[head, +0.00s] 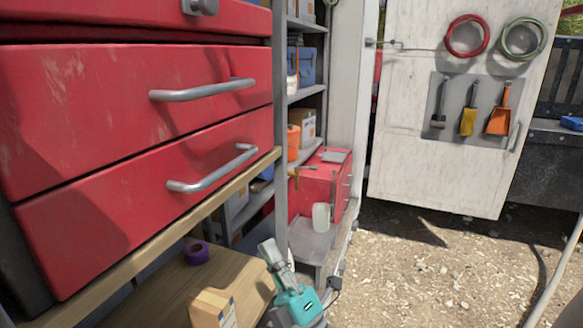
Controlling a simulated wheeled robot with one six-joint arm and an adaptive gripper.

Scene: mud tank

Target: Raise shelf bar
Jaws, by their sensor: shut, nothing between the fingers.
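A long wooden bar (152,238) runs slantwise below the red drawers, from the lower left up to the grey upright post. It looks like the shelf bar and is in place along its length. My gripper (267,246), pale grey above a teal body, rises from the bottom middle of the head view. Its fingers are together and empty. It is in front of the wooden shelf (172,290), to the right of and below the bar in the picture, with a visible gap to it. How far apart they are in depth I cannot tell.
Red drawers (130,110) with metal handles fill the left. A purple tape roll (197,252) and a cardboard box (214,308) are on the shelf. A red cabinet (318,187) and a pale cup (321,217) stand beyond the post. Gravel ground (430,265) at right is mostly clear.

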